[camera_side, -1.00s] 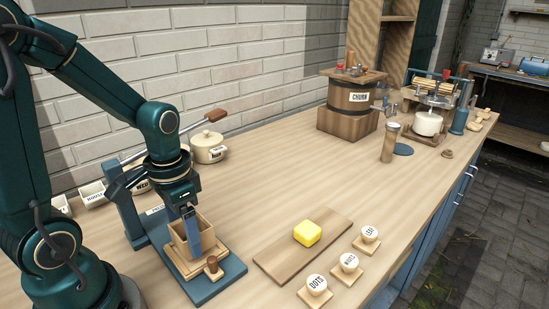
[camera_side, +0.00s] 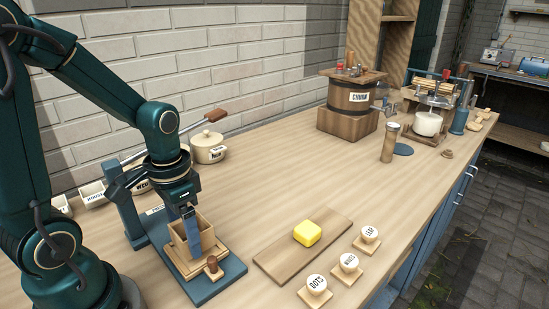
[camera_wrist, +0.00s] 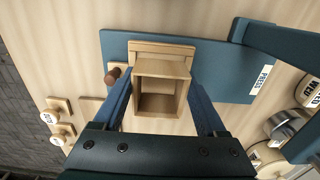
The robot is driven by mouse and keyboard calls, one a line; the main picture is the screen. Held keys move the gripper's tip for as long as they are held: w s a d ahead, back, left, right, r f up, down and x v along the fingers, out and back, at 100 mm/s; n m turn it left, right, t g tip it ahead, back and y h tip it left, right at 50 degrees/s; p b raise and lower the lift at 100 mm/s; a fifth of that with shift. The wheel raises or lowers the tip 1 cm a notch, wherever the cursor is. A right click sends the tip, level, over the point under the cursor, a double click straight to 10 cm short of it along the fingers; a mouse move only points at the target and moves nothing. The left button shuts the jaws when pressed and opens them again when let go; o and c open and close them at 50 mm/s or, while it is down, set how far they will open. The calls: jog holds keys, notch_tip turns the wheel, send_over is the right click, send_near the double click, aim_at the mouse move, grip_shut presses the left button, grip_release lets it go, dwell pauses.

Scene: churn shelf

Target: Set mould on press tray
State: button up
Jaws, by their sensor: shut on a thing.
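The mould is an open-topped, square wooden box (camera_side: 208,236), upright at the press. In the wrist view the mould (camera_wrist: 163,68) sits between the two blue fingers, and I look down into its empty inside. My gripper (camera_side: 192,234) is shut on it, one finger against each side; the fingers also show in the wrist view (camera_wrist: 162,98). The press tray (camera_side: 183,265) is a light wooden plate on the blue press base (camera_side: 228,277). The mould is over the tray, at or very near its surface; I cannot tell whether it touches.
A brown knob (camera_side: 212,264) stands at the tray's front. The press lever (camera_side: 216,116) rises behind my gripper. A board with yellow butter (camera_side: 307,233) and several labelled stamps (camera_side: 349,262) lie to the right. A churn (camera_side: 352,98) stands far back. The bench middle is clear.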

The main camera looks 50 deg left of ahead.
jog(key=shift+f, duration=0.75)
dwell(0.5)
jog(key=o, duration=1.3)
jog(key=shift+c, duration=1.3)
jog(key=shift+r, duration=0.1)
jog(key=shift+r, duration=3.05)
